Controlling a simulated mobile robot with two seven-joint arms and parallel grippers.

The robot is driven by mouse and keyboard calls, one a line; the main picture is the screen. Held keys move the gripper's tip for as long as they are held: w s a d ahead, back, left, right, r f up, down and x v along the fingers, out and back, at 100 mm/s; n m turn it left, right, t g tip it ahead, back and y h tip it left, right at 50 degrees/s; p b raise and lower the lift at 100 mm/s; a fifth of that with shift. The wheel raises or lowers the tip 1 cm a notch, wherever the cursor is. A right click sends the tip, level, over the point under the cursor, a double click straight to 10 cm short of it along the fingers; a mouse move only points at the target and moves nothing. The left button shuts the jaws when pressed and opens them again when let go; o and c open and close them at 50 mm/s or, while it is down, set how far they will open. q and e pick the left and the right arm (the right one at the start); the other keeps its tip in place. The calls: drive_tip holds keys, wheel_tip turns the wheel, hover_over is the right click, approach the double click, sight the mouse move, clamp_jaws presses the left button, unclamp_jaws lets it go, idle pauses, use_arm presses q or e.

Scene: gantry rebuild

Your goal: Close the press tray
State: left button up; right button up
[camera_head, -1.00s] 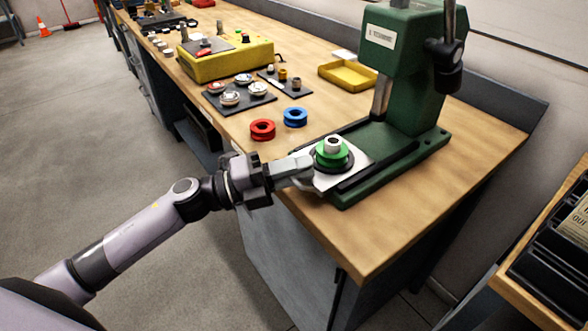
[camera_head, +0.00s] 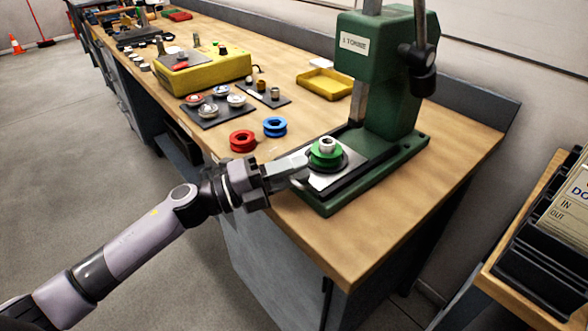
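The green press (camera_head: 385,90) stands on the wooden workbench. Its flat silver tray (camera_head: 345,173) lies on the press's base, out in front of the column. On the tray sits a green ring-shaped part (camera_head: 326,157) with a metal cylinder in its centre. My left gripper (camera_head: 297,166) comes in from the left, and its fingers are at the tray's near left edge. They appear to touch it, but a handle or grip there cannot be made out. The gap between the fingers does not show clearly. My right gripper is not in view.
A red ring (camera_head: 243,141) and a blue ring (camera_head: 275,127) lie left of the press. Behind them are a dark mat with several round parts, a yellow box (camera_head: 205,75) and a yellow tray (camera_head: 325,84). A black rack (camera_head: 545,240) stands at the right.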

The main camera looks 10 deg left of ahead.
use_arm(q)
drive_tip(key=b+v, duration=0.1)
drive_tip(key=v, duration=0.6)
drive_tip(key=c, duration=0.3)
drive_tip(key=shift+a+b, duration=0.3)
clamp_jaws()
drive_tip(key=s+a+r+g+y+b, duration=0.2)
drive_tip(key=a+r+g, duration=0.1)
drive_tip(key=a, duration=1)
drive_tip(key=shift+p+x, duration=1.2)
drive_tip(key=shift+x, duration=5.65)
